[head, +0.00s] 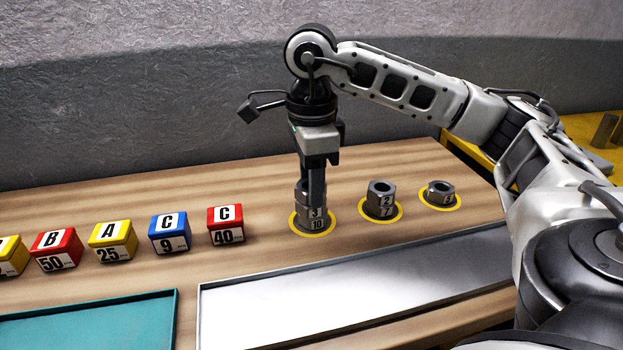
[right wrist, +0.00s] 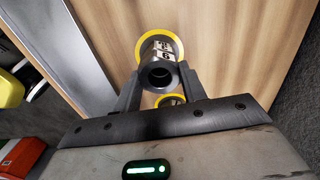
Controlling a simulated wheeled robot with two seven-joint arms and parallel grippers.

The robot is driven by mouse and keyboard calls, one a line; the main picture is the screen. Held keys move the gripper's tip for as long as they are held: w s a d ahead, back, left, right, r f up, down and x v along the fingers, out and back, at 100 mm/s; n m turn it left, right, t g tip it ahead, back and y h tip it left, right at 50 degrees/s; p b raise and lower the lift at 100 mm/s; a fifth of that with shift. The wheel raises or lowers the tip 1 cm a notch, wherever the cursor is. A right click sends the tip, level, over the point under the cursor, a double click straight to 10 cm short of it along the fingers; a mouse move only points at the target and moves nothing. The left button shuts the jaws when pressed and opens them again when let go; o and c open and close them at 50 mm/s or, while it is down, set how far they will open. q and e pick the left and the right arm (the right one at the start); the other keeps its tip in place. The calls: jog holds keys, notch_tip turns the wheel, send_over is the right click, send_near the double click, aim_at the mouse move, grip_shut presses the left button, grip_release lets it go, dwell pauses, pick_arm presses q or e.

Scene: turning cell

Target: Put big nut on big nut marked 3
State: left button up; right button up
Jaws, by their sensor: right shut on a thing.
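My right gripper (head: 314,195) points straight down at the leftmost yellow ring (head: 296,229). It is shut on a grey nut (head: 301,187), which is partly hidden by the finger. Directly under it is the grey nut marked 3 (head: 316,213), which sits on a nut marked 10 (head: 317,225). The held nut looks lined up over the nut marked 3; I cannot tell whether they touch. In the right wrist view, the held nut's round hole (right wrist: 160,76) shows between the fingers. My left gripper is not in view.
Nuts marked 2 (head: 386,201) and 7 (head: 386,212) are stacked on the middle ring. A single low nut (head: 440,191) sits on the right ring. Several coloured lettered cubes (head: 225,224) stand to the left. A silver tray (head: 330,262) and a teal tray (head: 90,318) lie in front.

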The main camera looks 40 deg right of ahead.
jog(key=shift+f, duration=0.1)
jog(key=o, duration=0.8)
jog(key=shift+f, duration=0.1)
jog(key=shift+c, duration=0.2)
jog(key=o, duration=0.3)
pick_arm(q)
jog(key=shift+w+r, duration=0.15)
pick_arm(e)
jog(key=shift+o, duration=0.2)
